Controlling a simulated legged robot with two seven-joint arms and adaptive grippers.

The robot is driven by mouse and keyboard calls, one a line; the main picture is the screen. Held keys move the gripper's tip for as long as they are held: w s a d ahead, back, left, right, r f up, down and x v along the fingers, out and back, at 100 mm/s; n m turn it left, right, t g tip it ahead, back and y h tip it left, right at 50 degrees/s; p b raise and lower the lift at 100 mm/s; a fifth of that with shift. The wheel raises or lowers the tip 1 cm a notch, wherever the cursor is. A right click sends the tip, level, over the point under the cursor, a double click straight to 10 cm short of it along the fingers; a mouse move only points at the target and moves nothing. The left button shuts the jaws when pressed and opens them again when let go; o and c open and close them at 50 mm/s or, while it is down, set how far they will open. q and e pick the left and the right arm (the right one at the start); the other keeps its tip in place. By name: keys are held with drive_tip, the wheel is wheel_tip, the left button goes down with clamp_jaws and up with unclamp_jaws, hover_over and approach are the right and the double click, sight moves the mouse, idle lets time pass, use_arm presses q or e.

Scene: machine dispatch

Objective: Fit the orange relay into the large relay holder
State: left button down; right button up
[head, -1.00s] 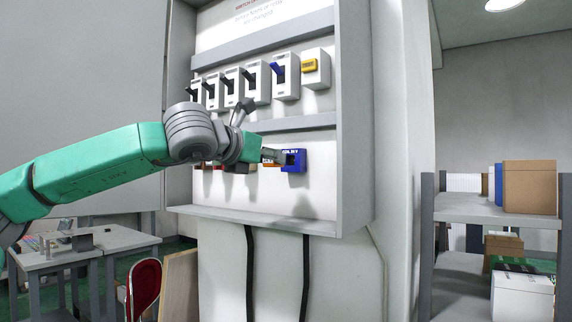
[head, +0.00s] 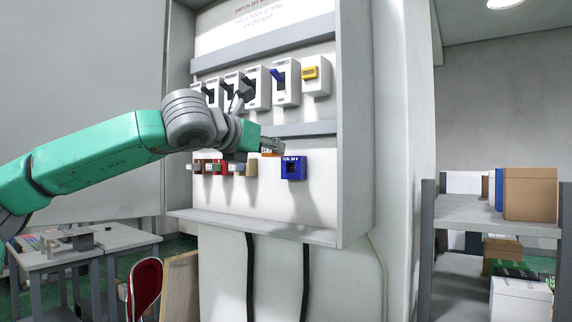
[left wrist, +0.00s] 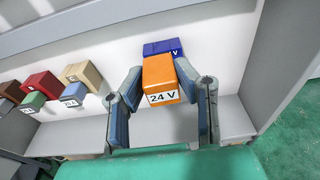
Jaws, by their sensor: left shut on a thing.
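The orange relay (left wrist: 160,77), labelled 24 V, is between the fingers of my left gripper (left wrist: 162,105) in the left wrist view. In the head view my left gripper (head: 274,147) is shut on it, and only a small part of the orange relay (head: 270,154) shows. A blue holder (head: 293,172) with a dark opening and a white label is on the panel, just below and right of the gripper. The blue holder (left wrist: 162,46) is partly hidden behind the relay in the left wrist view. The relay looks apart from it. My right gripper is out of view.
Several coloured blocks (head: 220,167) line the panel left of the blue holder. A row of switches (head: 258,88) and a white unit with a yellow part (head: 316,72) are above. The cabinet's side wall (head: 353,120) and bottom ledge (head: 260,226) bound the space.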

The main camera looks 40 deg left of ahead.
use_arm(q)
drive_tip(key=shift+r+p, duration=0.45)
drive_tip(key=shift+r, duration=1.9)
